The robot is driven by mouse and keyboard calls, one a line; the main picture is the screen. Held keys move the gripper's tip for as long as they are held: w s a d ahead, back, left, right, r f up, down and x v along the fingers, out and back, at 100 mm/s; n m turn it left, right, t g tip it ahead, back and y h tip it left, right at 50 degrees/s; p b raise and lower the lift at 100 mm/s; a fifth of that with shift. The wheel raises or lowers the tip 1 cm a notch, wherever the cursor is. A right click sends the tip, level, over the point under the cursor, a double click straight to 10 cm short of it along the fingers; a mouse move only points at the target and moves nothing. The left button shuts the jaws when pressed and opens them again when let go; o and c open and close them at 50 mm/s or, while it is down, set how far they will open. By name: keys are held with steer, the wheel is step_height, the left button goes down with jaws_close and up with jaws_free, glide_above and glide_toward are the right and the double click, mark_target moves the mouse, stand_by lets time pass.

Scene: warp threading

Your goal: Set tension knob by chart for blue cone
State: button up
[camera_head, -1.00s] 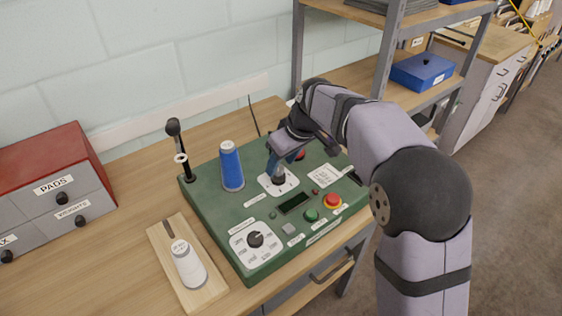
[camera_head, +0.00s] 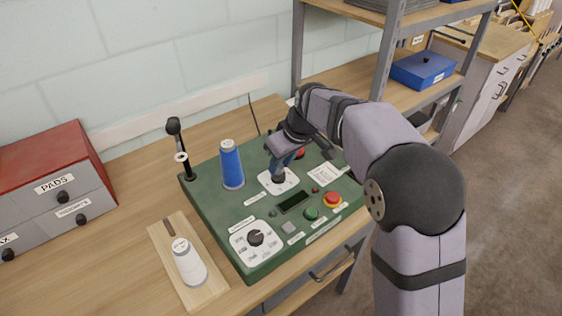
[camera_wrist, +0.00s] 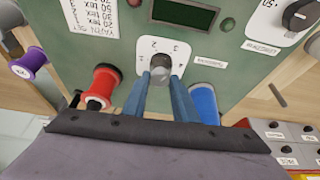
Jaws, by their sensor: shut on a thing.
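The grey knob (camera_wrist: 160,72) stands on a white dial plate (camera_wrist: 178,44) marked 1 to 4. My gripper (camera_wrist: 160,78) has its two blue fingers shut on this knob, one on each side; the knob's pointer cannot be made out. In the head view my gripper (camera_head: 281,168) reaches down onto the plate and partly hides it. The blue cone (camera_head: 231,166) stands upright on the green panel, left of the dial; it also shows in the wrist view (camera_wrist: 204,103). The printed chart (camera_wrist: 100,15) lists tex values; it is a small white label in the head view (camera_head: 325,176).
The green panel (camera_head: 213,203) also holds a second dial (camera_head: 255,239), a dark display (camera_head: 294,202), a green button (camera_head: 311,213) and a red button (camera_head: 332,199). A white cone (camera_head: 189,264) stands on a wooden board at left. A red cone (camera_wrist: 102,87) is close beside my fingers.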

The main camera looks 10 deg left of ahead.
steer(key=shift+r, duration=0.1)
steer(key=m, duration=0.2)
steer(key=m+t+h+p, duration=0.1)
steer(key=m, duration=0.2)
steer(key=shift+s+a+m+h+p, duration=0.15)
steer(key=shift+a+m+h+p, duration=0.15)
steer(key=shift+a+h, duration=0.1)
steer(key=m+h, duration=0.1)
steer(key=m, duration=0.2)
steer(key=shift+a+m+t, duration=0.1)
steer(key=shift+m+t, duration=0.2)
steer(key=shift+m+h, duration=0.6)
steer(key=shift+m, duration=0.6)
steer(key=o, duration=1)
steer(key=shift+o, duration=0.2)
steer(key=shift+b, duration=0.3)
steer(key=b+v, duration=0.1)
steer(key=v, duration=0.6)
